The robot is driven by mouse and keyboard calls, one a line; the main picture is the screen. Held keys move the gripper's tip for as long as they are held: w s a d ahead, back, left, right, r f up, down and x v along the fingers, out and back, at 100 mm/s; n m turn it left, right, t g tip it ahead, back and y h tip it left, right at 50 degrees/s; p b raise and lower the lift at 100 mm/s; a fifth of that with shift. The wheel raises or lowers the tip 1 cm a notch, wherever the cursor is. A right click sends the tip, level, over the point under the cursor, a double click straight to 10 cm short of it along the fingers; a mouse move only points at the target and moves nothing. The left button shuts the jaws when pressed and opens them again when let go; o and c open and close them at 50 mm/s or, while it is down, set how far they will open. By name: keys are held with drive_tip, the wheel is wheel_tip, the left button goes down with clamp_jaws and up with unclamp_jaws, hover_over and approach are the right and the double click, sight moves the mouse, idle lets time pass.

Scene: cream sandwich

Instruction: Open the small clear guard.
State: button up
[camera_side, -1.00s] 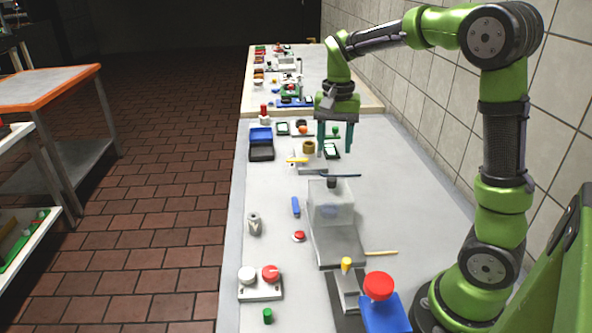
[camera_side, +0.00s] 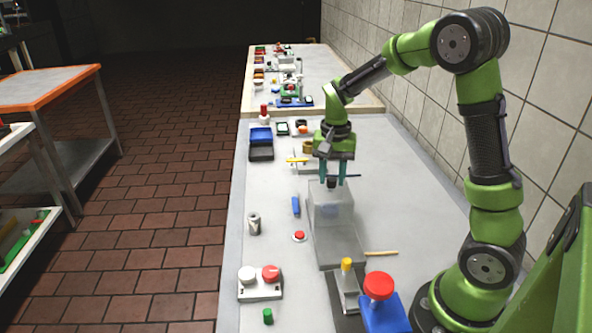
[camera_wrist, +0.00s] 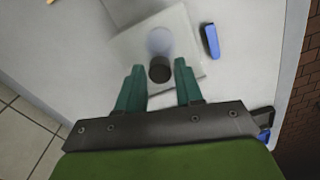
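The small clear guard (camera_side: 343,208) is a see-through box on a grey base plate (camera_side: 341,250), in the middle of the bench. It appears closed over a bluish round shape, seen blurred through it. A dark knob (camera_side: 331,184) stands on its top; the knob also shows in the wrist view (camera_wrist: 160,73). My gripper (camera_side: 333,180) points down over the guard, with its two green fingers open. In the wrist view the fingers stand on either side of the knob, with visible gaps. I cannot tell whether the fingertips are down level with the knob.
A blue block (camera_side: 296,206) and a red button (camera_side: 299,236) lie left of the guard. A metal can (camera_side: 254,223) stands further left. A yellow-topped lever (camera_side: 347,266), a large red knob (camera_side: 379,286) and a wooden stick (camera_side: 381,253) are nearer. The bench right of the guard is clear.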

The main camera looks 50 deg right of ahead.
clamp_jaws()
drive_tip(key=s+a, duration=0.6)
drive_tip(key=shift+s+a, duration=0.25)
drive_tip(key=shift+r, duration=0.1)
drive_tip(key=shift+o, duration=1.9)
unclamp_jaws()
wheel_tip(320, 180, up, 17)
